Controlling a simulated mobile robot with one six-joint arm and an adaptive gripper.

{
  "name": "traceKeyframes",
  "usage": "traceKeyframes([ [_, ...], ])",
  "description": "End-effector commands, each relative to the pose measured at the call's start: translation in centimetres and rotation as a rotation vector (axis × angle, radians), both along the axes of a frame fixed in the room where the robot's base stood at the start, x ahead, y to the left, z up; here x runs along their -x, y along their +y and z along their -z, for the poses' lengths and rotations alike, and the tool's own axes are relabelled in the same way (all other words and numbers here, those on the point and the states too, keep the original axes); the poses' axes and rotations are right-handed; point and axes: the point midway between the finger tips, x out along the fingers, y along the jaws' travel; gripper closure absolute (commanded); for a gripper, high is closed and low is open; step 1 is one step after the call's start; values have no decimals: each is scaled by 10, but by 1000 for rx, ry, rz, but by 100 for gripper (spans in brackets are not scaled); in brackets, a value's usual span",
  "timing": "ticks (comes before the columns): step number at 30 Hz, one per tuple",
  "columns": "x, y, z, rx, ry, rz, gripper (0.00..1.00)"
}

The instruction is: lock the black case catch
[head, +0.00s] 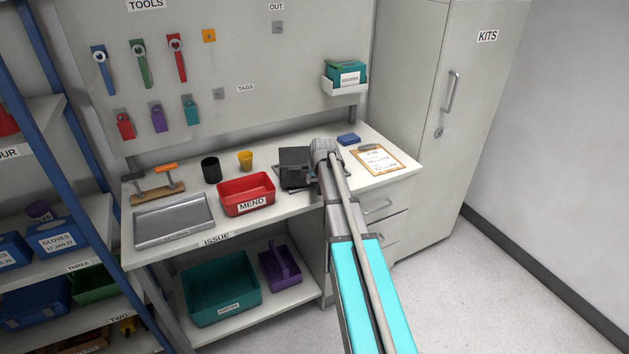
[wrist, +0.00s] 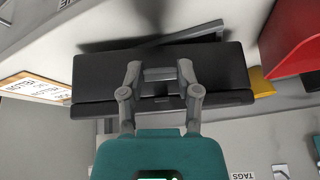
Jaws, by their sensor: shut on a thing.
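The black case (head: 294,158) stands on the bench, just left of my gripper (head: 322,150) in the head view. In the wrist view the case (wrist: 222,70) lies across the upper middle, dark and boxy, with a long grey bar along its far side. My gripper (wrist: 160,72) has its two fingertips at the middle of the case's near face. A small grey piece, seemingly the catch (wrist: 160,76), spans between the fingertips, and the fingers are closed on it. The fingers partly hide it, so I cannot tell whether it is locked.
A red MEND tray (head: 247,209) and a yellow cup (head: 245,163) stand left of the case. A blue block (head: 348,139) and a clipboard (head: 380,160) lie to the right. The tool wall (head: 235,60) rises behind. A bare strip of bench lies in front of the case.

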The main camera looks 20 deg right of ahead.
Motion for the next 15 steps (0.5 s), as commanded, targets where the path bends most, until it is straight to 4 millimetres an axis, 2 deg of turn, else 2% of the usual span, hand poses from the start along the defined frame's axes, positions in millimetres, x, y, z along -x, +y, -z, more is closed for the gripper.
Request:
traceKeyframes([
  [6,-8,-3,-10,-22,70,0,83],
  [15,-7,-3,-9,-26,85,0,84],
])
